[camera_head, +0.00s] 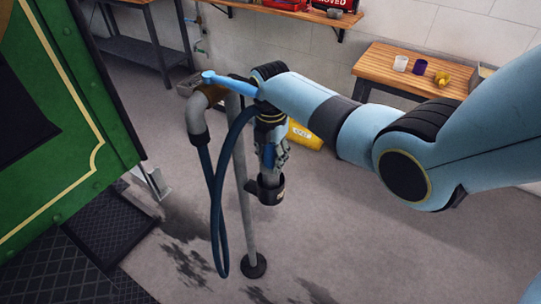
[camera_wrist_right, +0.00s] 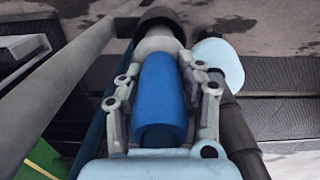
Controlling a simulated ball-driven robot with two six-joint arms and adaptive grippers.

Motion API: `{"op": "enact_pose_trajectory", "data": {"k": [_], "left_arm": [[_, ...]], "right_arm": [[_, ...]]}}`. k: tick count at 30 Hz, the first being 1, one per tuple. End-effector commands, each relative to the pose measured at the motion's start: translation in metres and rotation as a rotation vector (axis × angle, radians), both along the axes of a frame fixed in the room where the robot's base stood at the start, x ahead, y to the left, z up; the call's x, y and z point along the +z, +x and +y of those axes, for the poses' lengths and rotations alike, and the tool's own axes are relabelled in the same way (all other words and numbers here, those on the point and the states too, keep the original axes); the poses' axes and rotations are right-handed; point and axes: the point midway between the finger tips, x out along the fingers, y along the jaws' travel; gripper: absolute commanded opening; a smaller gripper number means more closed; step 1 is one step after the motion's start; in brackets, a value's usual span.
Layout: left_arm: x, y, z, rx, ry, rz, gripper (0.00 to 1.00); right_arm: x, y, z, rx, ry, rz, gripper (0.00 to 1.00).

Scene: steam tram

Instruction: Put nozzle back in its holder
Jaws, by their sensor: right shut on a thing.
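My right gripper (camera_head: 268,160) points down beside the grey standpipe (camera_head: 240,170). In the right wrist view its fingers (camera_wrist_right: 163,85) are shut on the blue grip of the nozzle (camera_wrist_right: 165,90). The nozzle's grey front end runs towards a dark cup-shaped piece (camera_wrist_right: 160,22), which looks like the holder. In the head view this black holder (camera_head: 268,192) is just below the fingers, beside the pipe. The nozzle's end appears to meet the holder; how deep it sits cannot be told. My left gripper is not in view.
A dark blue hose (camera_head: 218,225) loops down beside the standpipe, under a valve with a blue lever (camera_head: 228,84). The green tram (camera_head: 70,110) stands left. A yellow sign (camera_head: 305,136) lies behind my arm. A wooden bench (camera_head: 415,72) with cups stands back right. Floor at right is clear.

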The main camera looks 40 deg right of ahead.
Motion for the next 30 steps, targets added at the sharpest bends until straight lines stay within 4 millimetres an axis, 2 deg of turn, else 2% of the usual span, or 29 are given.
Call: {"op": "enact_pose_trajectory", "data": {"k": [13, 14, 19, 20, 27, 30], "left_arm": [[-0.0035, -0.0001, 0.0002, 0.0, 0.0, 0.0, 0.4], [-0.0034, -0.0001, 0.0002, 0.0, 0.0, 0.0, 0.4], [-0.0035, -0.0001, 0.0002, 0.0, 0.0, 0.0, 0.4], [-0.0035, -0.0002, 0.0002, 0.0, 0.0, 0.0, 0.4], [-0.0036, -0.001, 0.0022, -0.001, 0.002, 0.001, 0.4], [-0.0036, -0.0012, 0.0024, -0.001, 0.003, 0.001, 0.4]], "right_arm": [[-0.0043, 0.001, 0.0, 0.0, 0.0, -0.002, 0.0], [-0.0043, 0.0011, 0.0001, 0.0, 0.0, -0.002, 0.38], [-0.0046, 0.0007, 0.0, 0.0, 0.0, -0.002, 0.61], [-0.0047, 0.0006, -0.0001, 0.0, 0.0, -0.001, 0.63], [-0.0056, -0.0007, 0.0, 0.0, 0.0, 0.001, 0.63], [0.0006, 0.0001, -0.0002, 0.0, 0.0, -0.001, 0.63]]}}
